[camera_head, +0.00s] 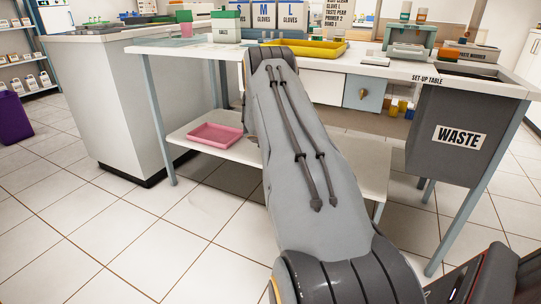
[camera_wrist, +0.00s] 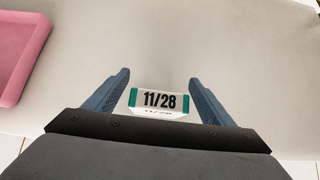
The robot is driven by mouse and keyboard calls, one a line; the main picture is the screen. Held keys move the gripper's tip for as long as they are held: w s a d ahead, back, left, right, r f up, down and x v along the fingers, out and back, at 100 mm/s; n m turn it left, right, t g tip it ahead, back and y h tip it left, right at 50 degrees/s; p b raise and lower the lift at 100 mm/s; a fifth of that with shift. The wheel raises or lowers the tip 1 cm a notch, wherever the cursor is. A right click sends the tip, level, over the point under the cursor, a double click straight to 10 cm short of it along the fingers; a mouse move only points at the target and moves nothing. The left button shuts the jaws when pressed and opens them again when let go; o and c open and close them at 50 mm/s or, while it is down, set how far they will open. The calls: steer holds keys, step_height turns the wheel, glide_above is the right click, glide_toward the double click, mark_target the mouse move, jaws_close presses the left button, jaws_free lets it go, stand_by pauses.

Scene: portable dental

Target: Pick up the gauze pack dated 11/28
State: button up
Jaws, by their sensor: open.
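The gauze pack dated 11/28 (camera_wrist: 159,101) is a small white pack with green ends and a black printed date. In the wrist view it lies on a pale shelf surface, with its lower edge close to my gripper's dark body. My gripper (camera_wrist: 160,82) is open, with one blue finger to the left of the pack and one to the right. Gaps show between the pack and both fingers. In the head view my arm hides my gripper and the pack.
A pink tray (camera_head: 215,137) sits on the lower shelf (camera_head: 352,177) of the set-up table (camera_head: 160,50); it also shows at the wrist view's upper left (camera_wrist: 18,45). The tabletop overhangs the shelf. A grey waste bin (camera_head: 440,115) hangs at the right. The shelf beyond the pack is clear.

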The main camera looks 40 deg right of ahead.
steer(key=c, duration=1.1)
steer(key=shift+c, duration=0.2)
steer(key=shift+r, duration=0.1)
